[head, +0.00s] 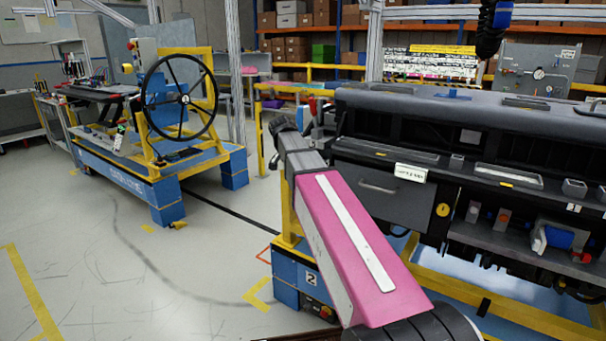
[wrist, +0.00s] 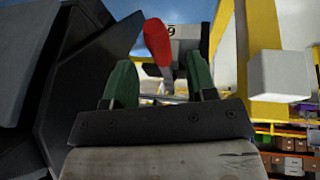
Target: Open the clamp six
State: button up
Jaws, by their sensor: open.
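My gripper (wrist: 160,76) shows in the wrist view with its two green fingers apart. A red clamp handle (wrist: 157,40) stands just beyond the fingertips, lined up with the gap between them. I cannot tell whether it touches a finger. Behind it is a pale grey block (wrist: 187,36) with a dark mark like an upside-down 6. In the head view a small red handle (head: 313,106) shows at the left end of the dashboard module (head: 385,107), beyond my pink arm. My gripper is hidden there behind my arm.
In the wrist view a dark panel (wrist: 62,85) stands close at the left, and a yellow frame (wrist: 243,60) with a white block (wrist: 279,76) is at the right. In the head view a blue and yellow cart with a black wheel (head: 180,98) stands at the left, with open floor before it.

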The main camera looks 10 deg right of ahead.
jog(key=shift+x, duration=1.6)
grip_shut()
jog(key=shift+w+d+r+g+y, duration=0.1)
jog(key=shift+w+r+g+y, duration=0.1)
jog(key=shift+r+g+y, duration=0.15)
jog(key=shift+w+d+r+g+y, duration=0.15)
jog(key=shift+r+g+y, duration=0.1)
jog(key=shift+r+g, duration=0.15)
jog(key=shift+w+d+r+g+y, duration=0.1)
jog(key=shift+r+g+y, duration=0.35)
jog(key=shift+y, duration=0.05)
jog(key=shift+w+d+r+g+y, duration=0.1)
jog(key=shift+d+r+g+y, duration=0.05)
jog(key=shift+r+g+y, duration=0.3)
jog(key=shift+s, duration=0.1)
grip_release()
jog(key=shift+r, duration=0.1)
